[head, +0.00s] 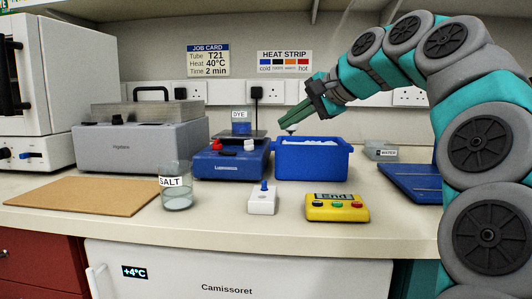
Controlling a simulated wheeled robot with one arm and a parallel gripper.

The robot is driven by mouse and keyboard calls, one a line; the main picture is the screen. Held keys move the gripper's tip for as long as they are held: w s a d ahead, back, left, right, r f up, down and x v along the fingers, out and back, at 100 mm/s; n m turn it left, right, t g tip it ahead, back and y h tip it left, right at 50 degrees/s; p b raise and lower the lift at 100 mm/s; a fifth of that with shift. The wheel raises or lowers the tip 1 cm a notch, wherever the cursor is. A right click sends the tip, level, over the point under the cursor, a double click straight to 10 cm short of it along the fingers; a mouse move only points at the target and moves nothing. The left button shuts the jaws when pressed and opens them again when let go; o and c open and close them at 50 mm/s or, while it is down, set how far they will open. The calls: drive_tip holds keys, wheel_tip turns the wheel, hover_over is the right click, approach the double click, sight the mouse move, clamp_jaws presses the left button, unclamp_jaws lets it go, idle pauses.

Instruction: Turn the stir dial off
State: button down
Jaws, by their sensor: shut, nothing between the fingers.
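The blue stirrer unit (232,168) stands on the bench left of centre. I cannot tell which one is the stir dial, nor read where either is set. A beaker of blue liquid labelled DYE (241,129) stands on its top plate. My gripper (283,126) reaches in from the right, tilted down and left. Its green fingers are shut and empty, above the back of the blue tub, to the right of the stirrer and apart from both dials.
The blue ice tub (312,163) stands close to the stirrer's right side. In front are a white switch box (263,200), a yellow timer (337,207) and a SALT beaker (176,190). A grey bath (150,145) stands to the left.

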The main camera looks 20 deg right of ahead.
sight(253, 144)
drive_tip(key=shift+m+t+h, duration=0.3)
drive_tip(key=x, duration=0.6)
drive_tip(key=a+x, duration=0.1)
drive_tip(key=x, duration=0.2)
drive_tip(key=shift+s+a+f+b, duration=0.1)
drive_tip(key=shift+s+f+b, duration=0.1)
drive_tip(key=shift+b, duration=0.15)
